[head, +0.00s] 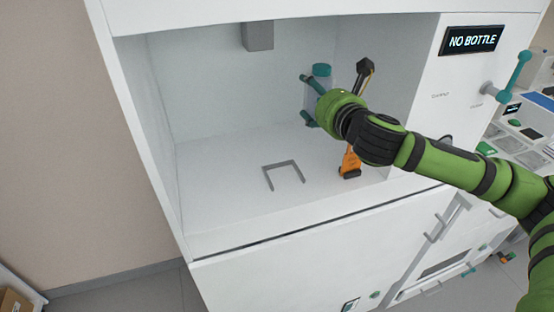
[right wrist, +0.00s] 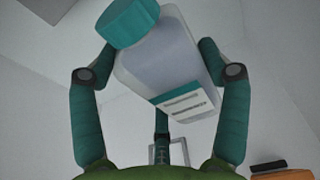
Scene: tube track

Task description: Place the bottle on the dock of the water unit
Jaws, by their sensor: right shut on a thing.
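The bottle (right wrist: 165,65) is translucent grey with a teal cap and a white and teal label. My right gripper (head: 306,98) is shut on the bottle, its teal fingers on either side of it. In the head view the bottle (head: 321,84) is inside the white water unit (head: 215,225), toward the back right, partly hidden by the gripper. It is held above the unit's floor. The dock, a grey U-shaped bracket (head: 284,164), lies on that floor, to the left of and nearer than the gripper. The unit's display (head: 472,40) reads "NO BOTTLE". My left gripper is not in view.
A grey block (head: 257,36) hangs from the unit's ceiling above the dock area. An orange and black tool (head: 350,163) stands at the right inside the unit, close to my right arm. A teal-handled lever (head: 515,75) sticks out at the right. The floor left of the dock is clear.

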